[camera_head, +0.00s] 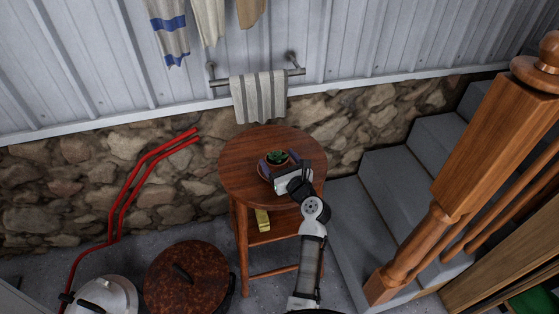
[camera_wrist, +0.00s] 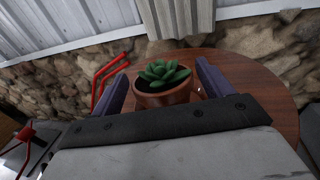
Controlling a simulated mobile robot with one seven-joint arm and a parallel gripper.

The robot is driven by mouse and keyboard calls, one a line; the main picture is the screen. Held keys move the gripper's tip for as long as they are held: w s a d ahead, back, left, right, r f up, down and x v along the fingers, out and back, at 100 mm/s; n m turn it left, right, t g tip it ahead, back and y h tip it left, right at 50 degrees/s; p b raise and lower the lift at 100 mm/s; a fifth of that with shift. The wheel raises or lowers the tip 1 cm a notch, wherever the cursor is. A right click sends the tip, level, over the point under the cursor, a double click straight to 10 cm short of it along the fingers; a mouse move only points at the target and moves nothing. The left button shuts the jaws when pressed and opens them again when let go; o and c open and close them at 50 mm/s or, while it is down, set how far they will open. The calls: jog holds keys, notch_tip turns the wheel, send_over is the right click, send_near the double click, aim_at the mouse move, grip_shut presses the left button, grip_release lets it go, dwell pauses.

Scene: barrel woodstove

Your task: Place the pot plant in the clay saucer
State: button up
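The pot plant is a green succulent in a small brown clay pot (camera_wrist: 165,97). It stands upright on the round wooden table, and its leaves (camera_head: 278,156) show in the head view. My gripper (camera_head: 275,160) is low over the table, with its two dark fingers on either side of the pot. In the wrist view my gripper (camera_wrist: 162,80) has a narrow gap between each finger and the pot, so it looks open around it. My gripper body hides the lower pot. I cannot make out a separate clay saucer; a brown edge by the pot may be its rim or a saucer.
The round wooden table (camera_head: 240,155) is mostly bare around the pot. A striped towel (camera_head: 259,97) hangs on a rail behind it. A yellow item (camera_head: 262,220) lies on the lower shelf. Grey steps (camera_head: 395,180) and a wooden newel post (camera_head: 490,130) stand to the right.

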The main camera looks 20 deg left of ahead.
jog(key=shift+o, duration=0.8)
jog(key=shift+r, duration=0.1)
jog(key=shift+r, duration=0.25)
jog(key=b+v, duration=0.2)
jog(key=v, duration=1)
jog(key=shift+a, duration=0.1)
